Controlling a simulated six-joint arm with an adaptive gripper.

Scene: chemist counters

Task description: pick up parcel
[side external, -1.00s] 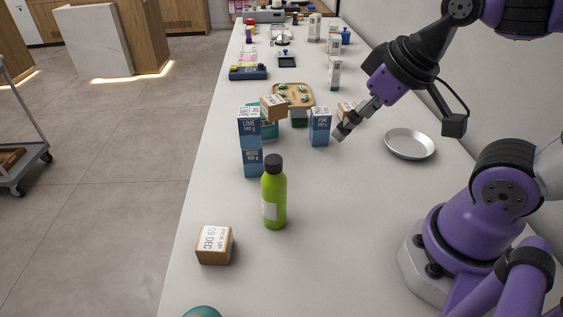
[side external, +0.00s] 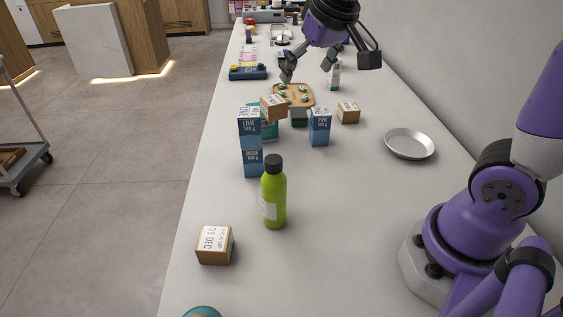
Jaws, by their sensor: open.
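Three small brown cardboard parcels are in view. A parcel (side external: 214,246) with a white label reading "PICK UP 09 DEC" sits at the front left of the counter. Another parcel (side external: 273,108) rests raised among the stacked boxes at mid-counter. A third parcel (side external: 348,113) lies on the counter to the right of the blue "PINE" box. My gripper (side external: 306,75) is open and empty, with its fingers spread above the far part of the counter, beyond the parcels. It is apart from all three.
Blue cartons (side external: 251,142) and a "PINE" box (side external: 320,127) stand mid-counter. A green bottle (side external: 274,194) stands in front. A metal dish (side external: 410,144) lies at the right. A wooden tray (side external: 308,98) and a white bottle (side external: 334,76) are near my gripper. The front middle is clear.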

